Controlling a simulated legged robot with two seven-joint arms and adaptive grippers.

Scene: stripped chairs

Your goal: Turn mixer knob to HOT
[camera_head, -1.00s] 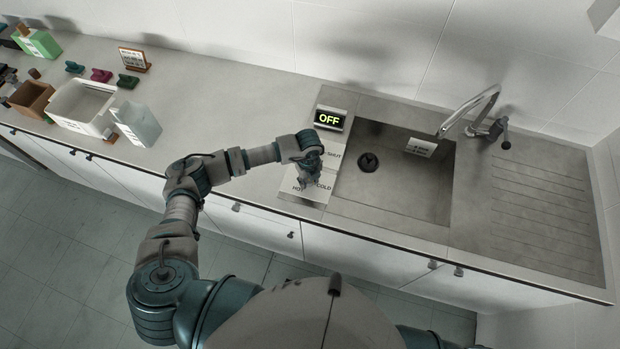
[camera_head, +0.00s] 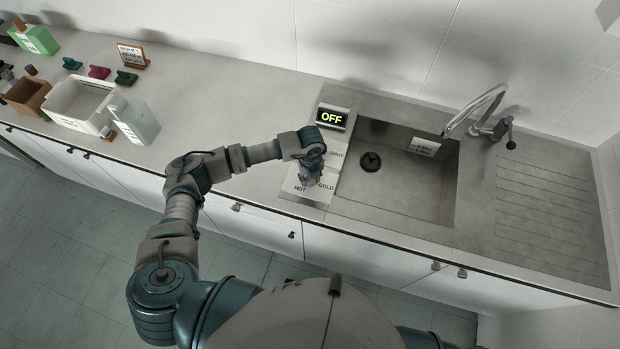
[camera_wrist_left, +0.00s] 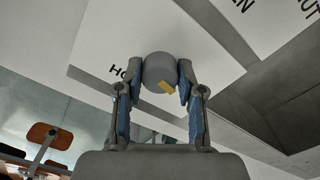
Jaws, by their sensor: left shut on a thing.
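My left gripper (camera_head: 311,180) is over the panel, pointing down. The HOT label is partly hidden behind a finger there. In the head view the arm and gripper mostly hide the knob. The display (camera_head: 332,117) reads OFF. My right gripper is not in view.
The sink basin (camera_head: 385,195) lies right of the panel, with a faucet (camera_head: 475,113) behind it and a ribbed drainboard (camera_head: 550,215) at right. A white bin (camera_head: 72,124), a brown box (camera_head: 27,95) and several small items stand on the left counter. The counter between is clear.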

